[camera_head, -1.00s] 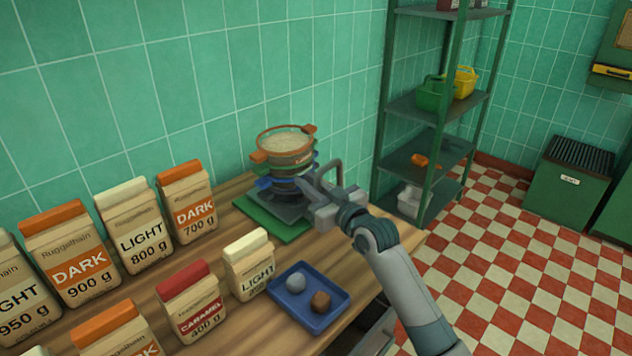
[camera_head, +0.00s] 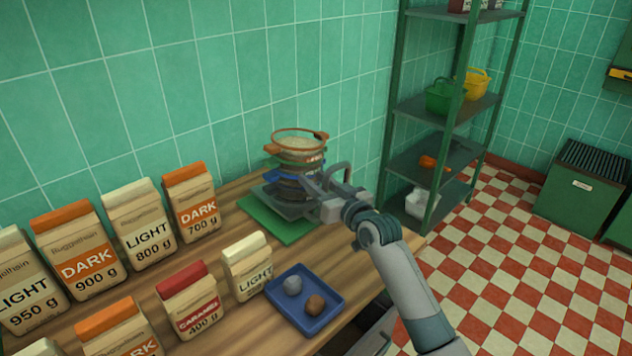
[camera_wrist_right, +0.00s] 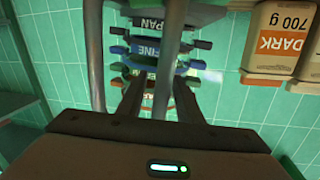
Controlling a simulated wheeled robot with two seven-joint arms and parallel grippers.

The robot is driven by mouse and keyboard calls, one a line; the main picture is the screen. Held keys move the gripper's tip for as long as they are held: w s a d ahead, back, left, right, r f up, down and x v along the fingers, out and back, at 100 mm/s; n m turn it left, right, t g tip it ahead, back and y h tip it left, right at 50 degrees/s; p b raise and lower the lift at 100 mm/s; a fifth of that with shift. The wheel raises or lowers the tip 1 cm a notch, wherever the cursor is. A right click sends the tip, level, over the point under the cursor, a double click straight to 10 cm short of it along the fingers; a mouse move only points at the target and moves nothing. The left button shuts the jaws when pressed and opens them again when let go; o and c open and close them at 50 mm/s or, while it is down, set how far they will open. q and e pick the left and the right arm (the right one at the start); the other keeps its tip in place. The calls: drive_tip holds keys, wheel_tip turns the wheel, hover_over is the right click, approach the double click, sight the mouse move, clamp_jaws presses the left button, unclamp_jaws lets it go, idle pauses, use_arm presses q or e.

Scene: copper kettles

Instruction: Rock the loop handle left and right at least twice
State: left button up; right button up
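A stack of round sieves (camera_head: 296,157) with coloured rings stands on a grey base over a green mat (camera_head: 270,221). A grey loop handle (camera_head: 341,169) rises at its right side. In the right wrist view two grey bars of the loop handle (camera_wrist_right: 170,45) run down toward my palm. My right gripper (camera_head: 318,190) is at the loop handle. In the wrist view its fingers (camera_wrist_right: 160,88) are apart, one bar lying between them with a gap at the left finger. Firm contact cannot be told. The handle's lower part is hidden. My left gripper is out of view.
Several flour bags (camera_head: 80,258) stand on the wooden counter to the left. A blue tray (camera_head: 288,311) with two lumps lies in front. A green shelf rack (camera_head: 447,108) stands to the right, beyond the counter's edge.

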drive_tip(key=shift+s+d, duration=0.1)
drive_tip(key=shift+s, duration=0.05)
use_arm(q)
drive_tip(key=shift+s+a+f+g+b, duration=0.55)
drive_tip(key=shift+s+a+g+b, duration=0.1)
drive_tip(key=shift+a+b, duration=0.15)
use_arm(e)
drive_tip(key=f+v, duration=0.1)
drive_tip(key=v, duration=1.6)
drive_tip(key=shift+r, duration=0.5)
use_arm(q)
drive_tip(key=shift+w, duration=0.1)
use_arm(e)
drive_tip(key=shift+s, duration=0.1)
